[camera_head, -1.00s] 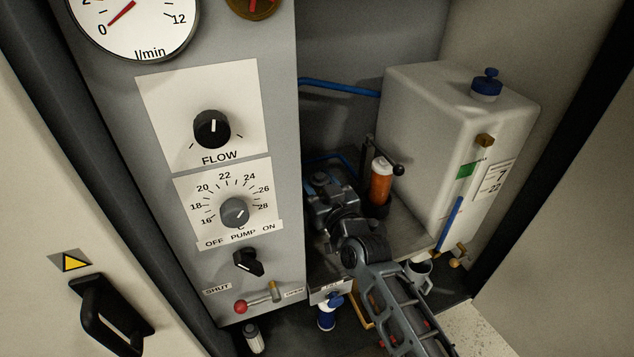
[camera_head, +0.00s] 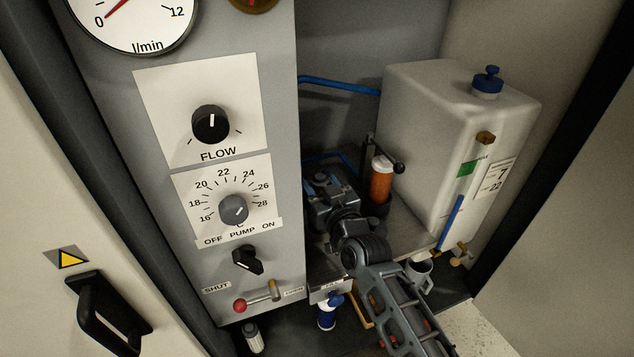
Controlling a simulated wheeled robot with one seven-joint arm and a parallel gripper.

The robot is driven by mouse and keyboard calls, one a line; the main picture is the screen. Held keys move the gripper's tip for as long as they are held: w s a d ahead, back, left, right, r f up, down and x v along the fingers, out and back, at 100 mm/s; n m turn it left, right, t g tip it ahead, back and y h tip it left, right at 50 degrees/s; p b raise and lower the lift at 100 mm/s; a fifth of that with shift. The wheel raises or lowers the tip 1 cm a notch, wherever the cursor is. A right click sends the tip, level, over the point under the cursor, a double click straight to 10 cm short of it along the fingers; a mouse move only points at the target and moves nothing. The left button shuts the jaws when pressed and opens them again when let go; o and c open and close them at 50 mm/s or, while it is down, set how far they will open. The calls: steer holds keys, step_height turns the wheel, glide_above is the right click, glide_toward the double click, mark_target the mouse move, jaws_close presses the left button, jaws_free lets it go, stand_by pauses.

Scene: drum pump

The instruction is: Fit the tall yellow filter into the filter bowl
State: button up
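I cannot make out a tall yellow filter in this view. An orange cylinder with a white top (camera_head: 381,184) stands upright in a dark holder on the shelf. A black ball-ended lever is beside it. I cannot tell whether this holder is the filter bowl. My arm reaches up from the bottom into the cabinet bay. My gripper (camera_head: 322,186) is left of the orange cylinder and apart from it. Its fingers are small and dark, and my own wrist partly covers them. I cannot see whether anything is between them.
A large white tank (camera_head: 425,130) with a blue cap fills the right of the bay. A control panel (camera_head: 215,180) stands at left. A blue-and-white bottle (camera_head: 327,312), a grey mug (camera_head: 420,272) and a yellow-brown tray edge (camera_head: 362,312) lie low around my arm.

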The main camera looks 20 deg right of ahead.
steer(key=o, duration=0.5)
